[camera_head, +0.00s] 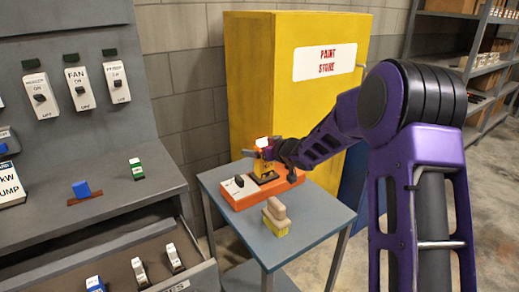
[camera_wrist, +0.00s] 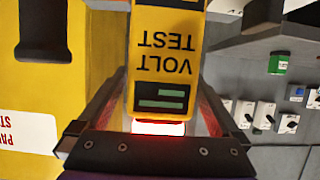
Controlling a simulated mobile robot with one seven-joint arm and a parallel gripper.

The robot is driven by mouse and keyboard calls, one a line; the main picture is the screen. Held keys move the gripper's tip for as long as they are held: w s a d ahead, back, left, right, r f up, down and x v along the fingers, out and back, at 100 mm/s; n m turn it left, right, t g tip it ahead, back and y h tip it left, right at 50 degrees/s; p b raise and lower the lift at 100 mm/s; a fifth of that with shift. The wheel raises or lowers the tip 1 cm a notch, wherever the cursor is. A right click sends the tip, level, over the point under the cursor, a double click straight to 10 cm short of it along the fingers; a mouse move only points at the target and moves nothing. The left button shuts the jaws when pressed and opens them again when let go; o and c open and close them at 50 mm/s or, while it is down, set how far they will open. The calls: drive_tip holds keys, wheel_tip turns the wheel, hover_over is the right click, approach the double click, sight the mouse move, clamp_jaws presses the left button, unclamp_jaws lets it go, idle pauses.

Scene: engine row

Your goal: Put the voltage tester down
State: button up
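The voltage tester (camera_wrist: 165,60) is yellow, with "VOLT TEST" lettering and a small dark screen. In the wrist view it lies between my two fingers, with a glowing white and red end near the gripper's palm. My gripper (camera_head: 272,153) appears shut on its sides. In the head view the tester (camera_head: 262,164) is upright over the orange unit (camera_head: 236,196) on the small grey table (camera_head: 318,212). Its lower end is close to the unit's dark part, and I cannot tell whether they touch.
A beige and yellow block (camera_head: 275,217) stands on the table in front of the orange unit. The yellow paint store cabinet (camera_head: 290,100) stands behind. A grey switch bench (camera_head: 90,215) with an open drawer (camera_head: 125,268) is at left. The table's front right is clear.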

drive_tip(key=shift+r, duration=0.25)
drive_tip(key=shift+s+d+r, duration=0.1)
drive_tip(key=shift+s+d, duration=0.1)
drive_tip(key=shift+s, duration=0.05)
drive_tip(key=p+v, duration=0.2)
drive_tip(key=v, duration=0.9)
drive_tip(key=shift+s, duration=0.2)
